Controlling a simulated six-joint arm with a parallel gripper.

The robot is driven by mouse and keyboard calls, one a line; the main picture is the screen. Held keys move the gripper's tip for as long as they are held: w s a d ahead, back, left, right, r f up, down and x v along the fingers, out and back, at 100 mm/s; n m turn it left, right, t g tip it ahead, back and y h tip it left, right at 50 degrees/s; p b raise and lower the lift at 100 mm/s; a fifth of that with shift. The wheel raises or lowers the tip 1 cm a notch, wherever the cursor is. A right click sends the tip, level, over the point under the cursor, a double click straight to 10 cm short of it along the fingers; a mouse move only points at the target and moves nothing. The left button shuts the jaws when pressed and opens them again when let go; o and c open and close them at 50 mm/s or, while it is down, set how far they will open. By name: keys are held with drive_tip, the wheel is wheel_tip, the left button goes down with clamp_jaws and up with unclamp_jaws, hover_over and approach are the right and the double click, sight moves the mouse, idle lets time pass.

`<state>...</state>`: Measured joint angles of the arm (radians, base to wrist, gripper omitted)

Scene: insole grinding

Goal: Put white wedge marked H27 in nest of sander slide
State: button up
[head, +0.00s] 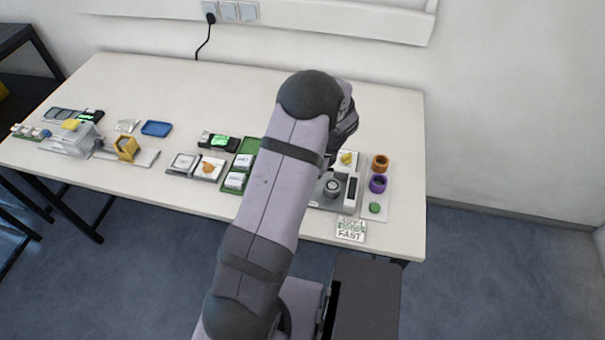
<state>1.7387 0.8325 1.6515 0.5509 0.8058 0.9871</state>
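White blocks sit in a green tray (251,144) left of my arm: one is at the back (243,161) and one at the front (235,181). Their marks are too small to read, so I cannot tell which is H27. At the left of the table stands a clear-sided machine (78,141) with a yellow part on top. Beside it a yellow holder (126,149) stands on a grey plate; I cannot tell whether this is the sander slide with its nest. My arm crosses the middle of the view, and my gripper is hidden behind it.
Two square pans (183,163) lie left of the green tray, near a device with a green display (218,141). A blue tray (157,129) lies farther left. Right of my arm are a grey knobbed unit (332,188), orange (380,163) and purple (378,183) rings, and a printed card (350,230).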

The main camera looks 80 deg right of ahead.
drive_tip(key=shift+f, duration=0.5)
idle(1.5)
drive_tip(key=o, duration=1.1)
drive_tip(key=shift+r+p, duration=3.15)
drive_tip(key=shift+r, duration=0.4)
